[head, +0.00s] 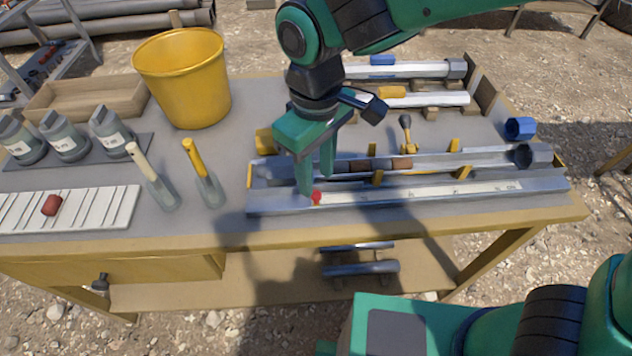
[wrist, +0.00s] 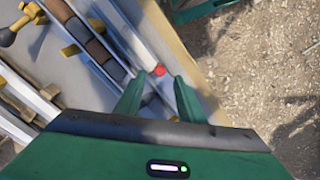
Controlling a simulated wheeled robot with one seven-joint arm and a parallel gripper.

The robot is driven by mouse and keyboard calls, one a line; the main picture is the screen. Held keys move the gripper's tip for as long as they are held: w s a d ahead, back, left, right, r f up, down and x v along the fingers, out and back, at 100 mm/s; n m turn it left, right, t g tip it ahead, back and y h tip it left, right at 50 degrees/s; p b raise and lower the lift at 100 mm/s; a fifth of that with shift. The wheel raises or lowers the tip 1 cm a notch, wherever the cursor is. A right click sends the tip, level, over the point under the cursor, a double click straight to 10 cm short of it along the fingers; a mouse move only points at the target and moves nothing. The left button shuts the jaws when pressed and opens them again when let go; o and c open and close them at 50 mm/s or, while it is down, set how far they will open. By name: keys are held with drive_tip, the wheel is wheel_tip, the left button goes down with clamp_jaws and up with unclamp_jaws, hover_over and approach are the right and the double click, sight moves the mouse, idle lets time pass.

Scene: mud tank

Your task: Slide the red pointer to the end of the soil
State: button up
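The red pointer (head: 316,197) is a small red knob on the pale ruler rail (head: 430,192) along the table's front, near the rail's left end. My gripper (head: 316,184) is open and points down at it, one fingertip to its left and the other behind. In the wrist view the pointer (wrist: 160,70) shows in the gap between the tips of my gripper (wrist: 159,77); I cannot tell whether they touch it. The brown soil (head: 385,164) lies in segments in a trough behind the rail, and it also shows in the wrist view (wrist: 97,51).
Yellow clips (head: 463,172) stand along the trough. A dark round cap (head: 523,156) sits at its right end. Two trowels (head: 205,178) and a yellow bucket (head: 186,75) are to the left. The rail right of the pointer looks clear.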

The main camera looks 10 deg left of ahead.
sight(315, 193)
drive_tip(key=shift+f, duration=2.25)
drive_tip(key=shift+a, duration=0.1)
clamp_jaws()
